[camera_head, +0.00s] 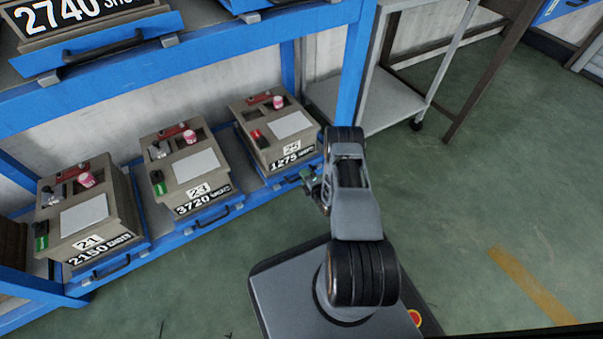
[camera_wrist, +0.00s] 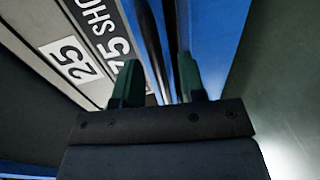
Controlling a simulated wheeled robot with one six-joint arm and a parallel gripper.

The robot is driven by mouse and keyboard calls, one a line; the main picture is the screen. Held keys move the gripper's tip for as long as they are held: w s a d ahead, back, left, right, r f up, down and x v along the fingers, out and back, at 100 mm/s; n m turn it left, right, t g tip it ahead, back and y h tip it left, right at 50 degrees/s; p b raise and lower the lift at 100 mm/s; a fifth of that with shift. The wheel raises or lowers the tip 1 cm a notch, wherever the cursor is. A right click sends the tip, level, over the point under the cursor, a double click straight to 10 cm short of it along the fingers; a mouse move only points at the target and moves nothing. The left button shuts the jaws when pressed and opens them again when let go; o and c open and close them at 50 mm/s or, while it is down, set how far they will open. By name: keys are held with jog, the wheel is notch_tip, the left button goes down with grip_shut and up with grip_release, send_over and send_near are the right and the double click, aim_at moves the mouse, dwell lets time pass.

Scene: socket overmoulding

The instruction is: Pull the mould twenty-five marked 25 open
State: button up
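The mould marked 25 (camera_head: 262,142) is a beige-grey block with a white panel on top and a "1275" label on its front. It sits on a blue tray at the right end of the lower shelf. Its "25" label shows sideways in the wrist view (camera_wrist: 70,58). My gripper (camera_head: 308,184) is at the front of this mould's tray, and my arm hides part of that front. In the wrist view my gripper's two green fingers (camera_wrist: 160,84) stand apart. A dark bar, apparently the tray handle (camera_wrist: 153,50), runs between them; I see no clear grip on it.
Mould 23 (camera_head: 190,172) and mould 21 (camera_head: 85,215) sit to the left on blue trays with dark handles. A blue rack post (camera_head: 352,75) rises just right of mould 25. A grey cart (camera_head: 375,100) stands beyond it. The green floor at right is open.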

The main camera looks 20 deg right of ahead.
jog(key=shift+w+f, duration=0.1)
jog(key=shift+w, duration=0.5)
jog(key=shift+d, duration=0.1)
jog(key=shift+c, duration=0.8)
grip_shut()
